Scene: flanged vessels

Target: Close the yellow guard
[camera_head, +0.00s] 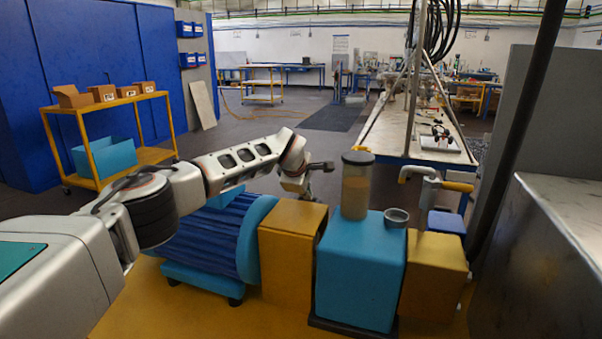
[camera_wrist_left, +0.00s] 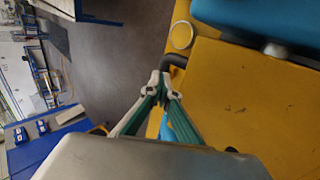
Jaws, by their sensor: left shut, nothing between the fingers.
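The yellow guard (camera_head: 290,250) is a box-like cover between the blue ribbed motor (camera_head: 205,238) and the blue pump block (camera_head: 362,265). I cannot tell from its near faces how far it is open. My left arm reaches over the motor, and my left gripper (camera_head: 297,188) is on the guard's far side, partly hidden behind its top. In the left wrist view the fingertips (camera_wrist_left: 166,86) are together and empty, close to a dark bent bar (camera_wrist_left: 174,62) at the edge of a yellow surface (camera_wrist_left: 255,100). Whether they touch the bar is unclear. My right gripper is out of view.
A dark slanting post and a grey metal block (camera_head: 560,220) bound the right side.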

